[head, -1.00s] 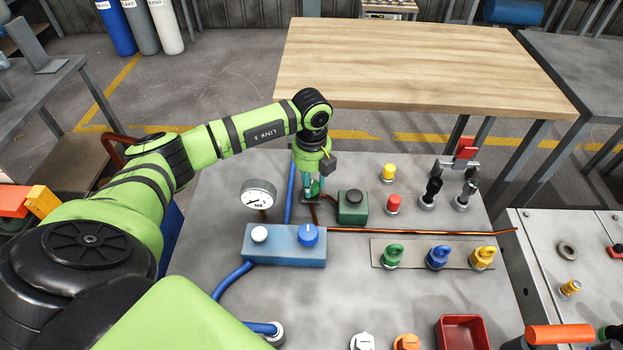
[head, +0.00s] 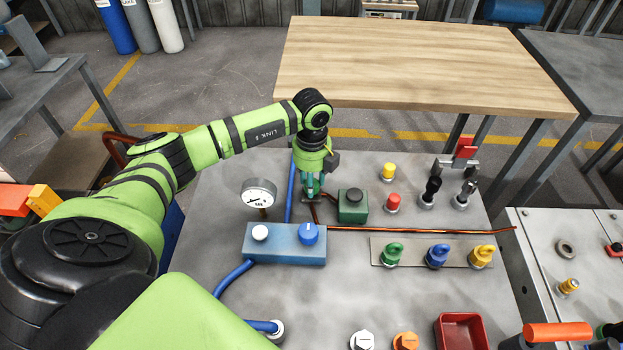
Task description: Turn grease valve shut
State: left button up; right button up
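My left gripper (head: 313,192) points down at the back of the grey bench, left of a green box (head: 352,206) with a dark knob on top. Its fingertips are at a small brown fitting (head: 323,203) by the copper pipe, and they hide part of it. I see no label that names the grease valve, and I cannot tell whether this fitting is it. The fingers are small and overlap the fitting, so I cannot tell whether they are closed on it. My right gripper is not in view.
A pressure gauge (head: 258,193) and a blue box (head: 285,245) with white and blue knobs stand left and in front. Red (head: 393,202) and yellow (head: 388,172) buttons stand to the right. Green, blue and yellow ring handles sit on a plate (head: 411,256). A red tray (head: 461,333) is at the front.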

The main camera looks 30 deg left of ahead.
pick_arm(q)
jog(key=shift+o, duration=1.2)
jog(key=shift+s+d+f, duration=0.15)
jog(key=shift+d+f, duration=0.05)
jog(key=shift+r, duration=0.1)
jog(key=shift+a, duration=0.1)
jog(key=shift+r, duration=0.2)
notch_tip(320, 180, up, 12)
jog(key=shift+f, duration=0.15)
jog(key=shift+f, duration=0.1)
